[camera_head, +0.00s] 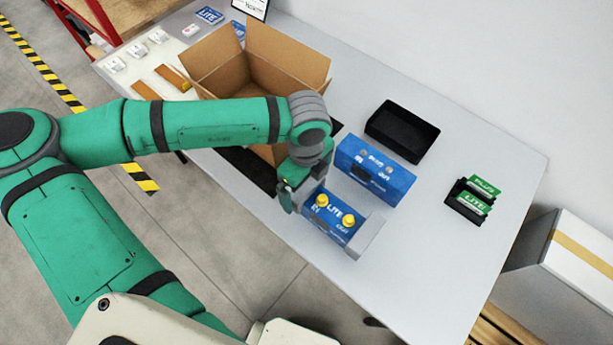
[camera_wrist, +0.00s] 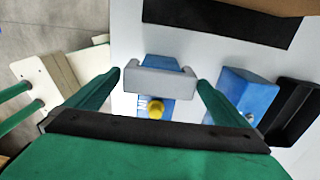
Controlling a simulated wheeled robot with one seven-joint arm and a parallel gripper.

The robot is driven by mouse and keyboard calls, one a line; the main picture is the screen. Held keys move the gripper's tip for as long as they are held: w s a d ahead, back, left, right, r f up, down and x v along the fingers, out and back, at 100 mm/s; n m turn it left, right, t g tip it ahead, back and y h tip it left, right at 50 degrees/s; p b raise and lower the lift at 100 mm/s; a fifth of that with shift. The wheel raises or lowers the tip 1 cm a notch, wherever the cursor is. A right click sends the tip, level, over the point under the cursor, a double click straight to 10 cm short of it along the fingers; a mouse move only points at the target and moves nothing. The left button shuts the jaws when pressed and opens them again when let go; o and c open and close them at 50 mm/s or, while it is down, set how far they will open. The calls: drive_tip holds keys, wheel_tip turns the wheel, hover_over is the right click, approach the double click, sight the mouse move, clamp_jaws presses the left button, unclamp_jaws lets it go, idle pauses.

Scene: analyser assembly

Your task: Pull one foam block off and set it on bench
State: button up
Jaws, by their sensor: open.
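The blue analyser unit (camera_head: 335,217) with two yellow knobs lies on the bench (camera_head: 440,240). A grey foam block (camera_head: 368,237) caps its right end in the head view. Another grey foam block (camera_wrist: 161,81) shows in the wrist view, wrapped around one end of the blue unit; in the head view my arm hides most of that end. My gripper (camera_head: 290,195) is at this end, pointing down. In the wrist view its green fingers (camera_wrist: 159,80) are open, one on each side of the foam block, with visible gaps. Nothing is held.
A larger blue box (camera_head: 375,170) stands close behind the unit, with an empty black tray (camera_head: 402,130) beyond it. An open cardboard box (camera_head: 255,65) is at the back left. A black holder with green cards (camera_head: 475,198) is at right. Bare bench lies front right.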

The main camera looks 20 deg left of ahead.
sight(306, 186)
drive_tip(key=shift+f, duration=0.25)
drive_tip(key=c, duration=1)
drive_tip(key=shift+r, duration=0.35)
drive_tip(key=shift+s+r, duration=0.1)
drive_tip(key=shift+r, duration=0.7)
drive_tip(key=shift+d+r, duration=0.1)
drive_tip(key=shift+r, duration=2.7)
